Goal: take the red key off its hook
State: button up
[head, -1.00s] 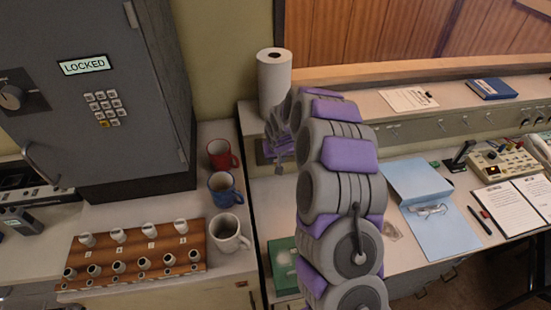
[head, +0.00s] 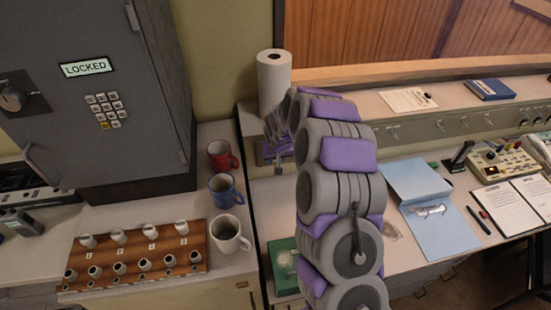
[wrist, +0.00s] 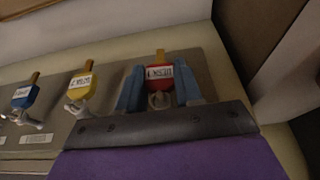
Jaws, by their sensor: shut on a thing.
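The red key (wrist: 158,76) has a white label on its head and a brown tip above, and shows in the wrist view at a white hook (wrist: 157,100). My gripper (wrist: 158,88) has one blue-grey finger on each side of the red key and is shut on it. I cannot tell whether the key is clear of the hook. In the head view my gripper (head: 280,165) is small and partly hidden by my arm, and the red key cannot be made out there.
A yellow key (wrist: 81,86) and a blue key (wrist: 24,97) hang on hooks to the left on the grey panel (wrist: 110,75). In the head view a paper towel roll (head: 274,85) stands behind my gripper. Mugs (head: 222,190) stand to the left.

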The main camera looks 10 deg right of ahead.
jog(key=shift+s, duration=0.2)
jog(key=shift+s, duration=0.75)
jog(key=shift+s+b, duration=0.3)
jog(key=shift+s, duration=0.35)
jog(key=shift+c, duration=0.5)
jog(key=s, duration=0.1)
jog(key=s+r, duration=0.1)
jog(key=s, duration=0.1)
jog(key=s+r, duration=0.1)
jog(key=s, duration=0.1)
